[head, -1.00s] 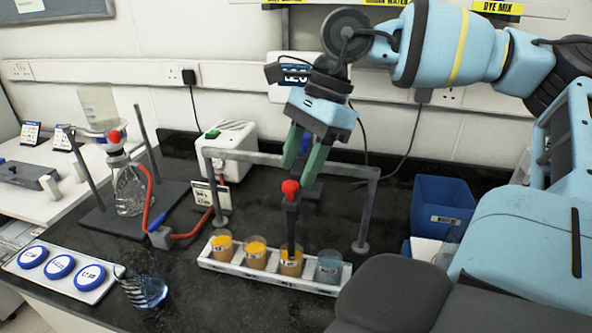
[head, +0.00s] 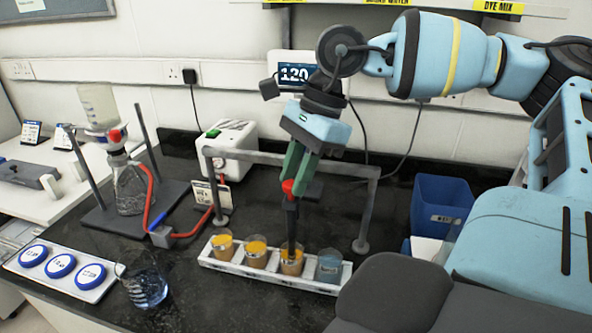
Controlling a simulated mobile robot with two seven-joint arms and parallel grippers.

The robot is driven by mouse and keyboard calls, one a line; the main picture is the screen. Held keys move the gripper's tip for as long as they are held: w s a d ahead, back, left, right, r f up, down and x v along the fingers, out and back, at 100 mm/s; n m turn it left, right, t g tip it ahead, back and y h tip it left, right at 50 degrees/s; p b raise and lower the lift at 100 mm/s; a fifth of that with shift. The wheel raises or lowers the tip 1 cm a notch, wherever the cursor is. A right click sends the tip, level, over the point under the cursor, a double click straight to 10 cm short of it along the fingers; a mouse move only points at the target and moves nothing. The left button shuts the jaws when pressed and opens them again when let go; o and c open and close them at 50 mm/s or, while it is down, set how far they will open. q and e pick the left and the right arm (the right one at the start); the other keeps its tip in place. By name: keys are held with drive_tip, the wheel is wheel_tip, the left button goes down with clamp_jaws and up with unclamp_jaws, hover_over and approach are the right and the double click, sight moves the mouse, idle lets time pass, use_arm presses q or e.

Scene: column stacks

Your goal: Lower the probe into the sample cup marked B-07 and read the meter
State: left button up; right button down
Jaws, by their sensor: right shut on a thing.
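My right gripper (head: 297,178) hangs over the white cup rack (head: 222,268), its green fingers shut on the red top of the dark probe (head: 291,217). The probe is near upright, and its lower end meets the third cup from the left (head: 291,262); how deep it sits I cannot tell. The two cups to its left (head: 222,246) (head: 256,256) hold orange contents; the rightmost cup (head: 329,267) is blue-grey. The cup markings are too small to read. The meter (head: 293,74) behind the gripper shows what looks like 130 or 120. My left gripper is out of view.
A grey frame (head: 372,205) stands behind and beside the rack. A flask (head: 130,190) with a red tube stands left, near a white box (head: 228,145). A glass (head: 147,287) and a tray of blue-lidded jars (head: 92,294) are front left; a blue bin (head: 440,200) is right.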

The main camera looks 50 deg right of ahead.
drive_tip(key=shift+w+r, duration=0.1)
drive_tip(key=shift+r, duration=3.1)
drive_tip(key=c, duration=1.2)
unclamp_jaws()
drive_tip(key=shift+o, duration=0.2)
drive_tip(key=v, duration=0.7)
drive_tip(key=shift+r, duration=0.35)
drive_tip(key=shift+d+f, duration=0.1)
